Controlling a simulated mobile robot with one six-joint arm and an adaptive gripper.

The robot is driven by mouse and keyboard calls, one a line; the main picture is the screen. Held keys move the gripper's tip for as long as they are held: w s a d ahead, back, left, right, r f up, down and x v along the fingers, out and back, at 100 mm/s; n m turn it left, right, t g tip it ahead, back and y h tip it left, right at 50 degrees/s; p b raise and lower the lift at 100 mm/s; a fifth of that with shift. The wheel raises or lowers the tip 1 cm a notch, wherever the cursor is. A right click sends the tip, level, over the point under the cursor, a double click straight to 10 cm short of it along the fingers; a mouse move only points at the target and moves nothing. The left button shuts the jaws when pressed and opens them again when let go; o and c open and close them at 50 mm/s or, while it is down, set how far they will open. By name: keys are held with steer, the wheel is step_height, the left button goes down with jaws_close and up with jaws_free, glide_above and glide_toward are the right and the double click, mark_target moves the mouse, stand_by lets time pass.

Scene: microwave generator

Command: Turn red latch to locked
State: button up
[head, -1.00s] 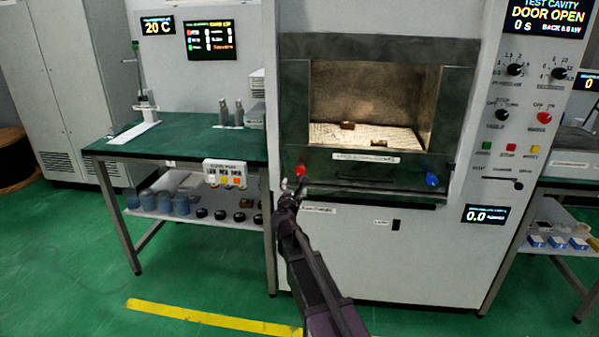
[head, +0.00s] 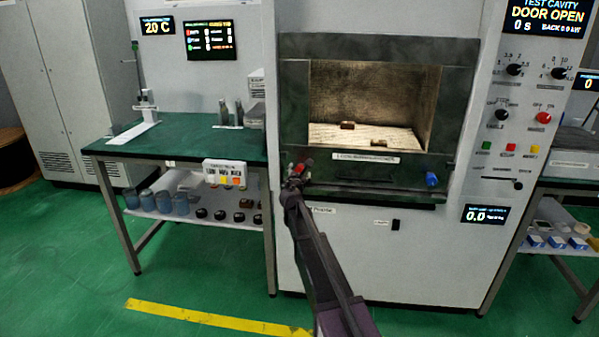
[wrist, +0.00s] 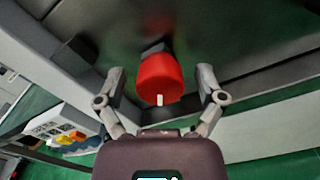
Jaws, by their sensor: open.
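The red latch (wrist: 160,78) is a red round knob with a short white mark on its lower edge, set on a dark mount on the cavity's front frame. In the head view the red latch (head: 308,163) shows only partly, at the lower left of the frame, behind my gripper (head: 296,178). In the wrist view my gripper (wrist: 160,88) is open, with one finger on each side of the knob. Gaps show between the fingers and the knob, so it is not clasped. The blue latch (head: 432,179) is at the lower right of the same frame.
The cavity (head: 372,105) stands open with small brown pieces on its light floor. A green-topped table (head: 190,143) stands to the left, with a button box (head: 225,173) on its front edge. A control panel (head: 515,120) is on the right.

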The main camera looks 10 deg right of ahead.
steer(key=c, duration=1.2)
steer(key=shift+o, duration=0.2)
steer(key=shift+m, duration=0.4)
steer(key=m, duration=0.3)
steer(key=shift+w, duration=0.1)
steer(key=m, duration=0.9)
steer(key=shift+r+m, duration=0.1)
steer(key=shift+m, duration=0.2)
steer(key=m, duration=0.4)
steer(key=shift+m, duration=0.3)
